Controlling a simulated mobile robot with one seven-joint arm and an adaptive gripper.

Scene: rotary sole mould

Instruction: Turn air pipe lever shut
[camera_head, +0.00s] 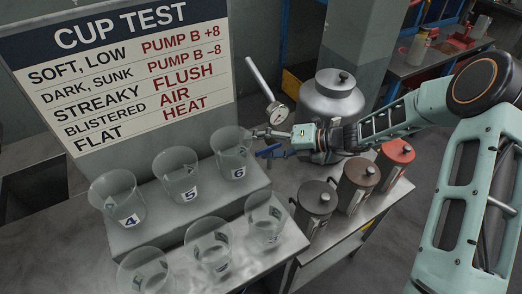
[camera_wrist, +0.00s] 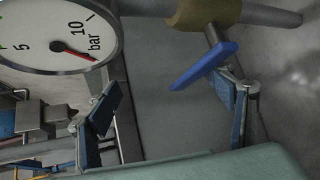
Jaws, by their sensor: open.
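The air pipe lever (camera_wrist: 203,66) is a blue handle on a short stem below a brass-coloured valve body (camera_wrist: 203,10) on a grey pipe (camera_wrist: 270,14). It slants down to the left in the wrist view. My gripper (camera_wrist: 164,92) is open, with its blue-padded fingers set apart. The lever lies between them in this view, much closer to the right finger; I cannot tell whether they touch. In the head view my gripper (camera_head: 277,139) is beside the pot, and the blue lever (camera_head: 269,151) shows just below it.
A pressure gauge (camera_wrist: 60,36) marked bar is close to the left finger. The metal pot (camera_head: 331,97) stands behind my gripper. Clear numbered cups (camera_head: 180,174) stand on a stepped bench to the left; lidded canisters (camera_head: 356,186) stand on the right.

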